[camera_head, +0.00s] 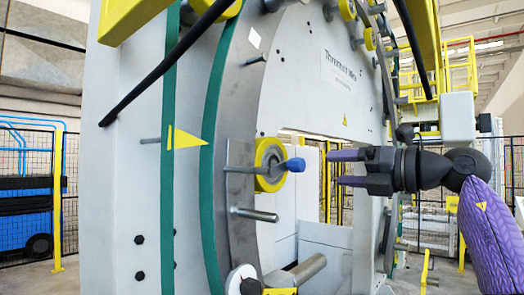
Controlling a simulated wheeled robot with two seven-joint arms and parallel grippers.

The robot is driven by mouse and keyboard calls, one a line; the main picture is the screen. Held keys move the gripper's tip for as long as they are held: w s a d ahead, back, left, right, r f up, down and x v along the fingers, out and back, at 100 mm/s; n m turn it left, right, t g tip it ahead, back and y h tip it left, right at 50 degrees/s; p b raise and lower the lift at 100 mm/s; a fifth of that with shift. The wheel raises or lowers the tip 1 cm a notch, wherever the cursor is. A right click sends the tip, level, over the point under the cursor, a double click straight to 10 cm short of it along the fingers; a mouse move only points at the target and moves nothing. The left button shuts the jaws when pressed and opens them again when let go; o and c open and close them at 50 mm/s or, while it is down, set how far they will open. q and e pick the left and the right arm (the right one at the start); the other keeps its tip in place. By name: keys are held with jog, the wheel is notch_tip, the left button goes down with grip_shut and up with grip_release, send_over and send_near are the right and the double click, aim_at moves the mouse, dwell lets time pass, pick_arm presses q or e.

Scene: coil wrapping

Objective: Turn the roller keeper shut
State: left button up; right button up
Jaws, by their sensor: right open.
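The yellow roller (268,178) sits on the inner edge of the big grey ring (232,120). A small lever with a blue tip (295,165) sticks out to the right in front of the roller; I take it to be the roller keeper. Whether the keeper is latched, I cannot tell. My right gripper (338,168) comes in from the right with its purple fingers pointing left. It is open and empty, at about the blue tip's height, with a visible gap between them. My left gripper is out of view.
Metal pins (255,214) jut from the ring below the roller. A thick grey cylinder (305,270) lies lower down. A black bar (165,62) crosses the upper left. Yellow railings (460,65) and mesh fencing stand behind.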

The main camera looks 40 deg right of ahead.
aim_at(303, 165)
jog(key=p+x, duration=0.1)
jog(key=x, duration=0.1)
jog(key=p+x, duration=0.1)
jog(key=x, duration=0.2)
jog(key=r+p+x, duration=0.1)
jog(key=x, duration=0.2)
jog(key=shift+p, duration=0.35)
jog(key=shift+w+a+f, duration=0.15)
jog(key=shift+w, duration=0.25)
grip_shut()
dwell(0.6)
